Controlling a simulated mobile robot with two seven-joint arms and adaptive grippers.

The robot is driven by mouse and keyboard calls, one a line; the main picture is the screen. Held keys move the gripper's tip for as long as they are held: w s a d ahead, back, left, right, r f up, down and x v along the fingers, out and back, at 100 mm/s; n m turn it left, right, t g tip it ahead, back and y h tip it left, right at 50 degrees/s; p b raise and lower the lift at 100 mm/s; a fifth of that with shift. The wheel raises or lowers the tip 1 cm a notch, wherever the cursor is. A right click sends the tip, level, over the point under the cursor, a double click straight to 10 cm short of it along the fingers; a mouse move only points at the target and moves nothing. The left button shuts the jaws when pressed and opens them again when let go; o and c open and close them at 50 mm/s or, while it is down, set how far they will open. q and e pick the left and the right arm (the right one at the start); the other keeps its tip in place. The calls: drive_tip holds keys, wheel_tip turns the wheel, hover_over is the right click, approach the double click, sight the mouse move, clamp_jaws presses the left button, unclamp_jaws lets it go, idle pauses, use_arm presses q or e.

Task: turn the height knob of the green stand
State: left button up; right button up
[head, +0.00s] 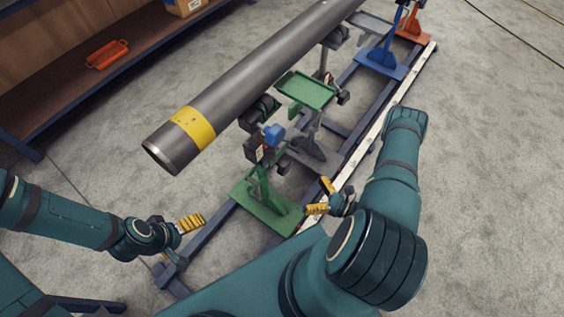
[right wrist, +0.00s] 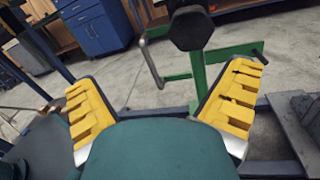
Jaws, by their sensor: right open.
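The green stand (head: 266,209) stands on the rail frame below the near end of the grey pipe (head: 240,85). In the head view its knob is too small to pick out surely. In the right wrist view a dark many-sided knob (right wrist: 192,29) shows at top centre, in front of the green post (right wrist: 199,72). My right gripper (head: 322,197) is open and empty, just right of the green base; its yellow fingers also show wide apart in the wrist view (right wrist: 163,105), with the knob beyond them. My left gripper (head: 190,223) is left of the green base, apart from it.
A green tray (head: 305,91), a blue stand (head: 382,62) and an orange stand (head: 412,27) are farther along the rails (head: 385,122). A workbench (head: 75,85) with an orange tray (head: 106,54) is at upper left. A blue cabinet (right wrist: 100,30) shows in the wrist view.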

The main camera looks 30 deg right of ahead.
sight(289, 169)
drive_tip(key=w+h, duration=0.1)
drive_tip(key=w, duration=0.3)
drive_tip(key=w+a, duration=0.1)
drive_tip(key=w, duration=0.3)
drive_tip(key=w+a+m+t+h+b, duration=0.1)
drive_tip(key=w, duration=0.3)
drive_tip(key=shift+w+a+f+h, duration=0.15)
drive_tip(key=shift+w+f+h, duration=0.15)
drive_tip(key=shift+w+f, duration=0.1)
drive_tip(key=c, duration=1.1)
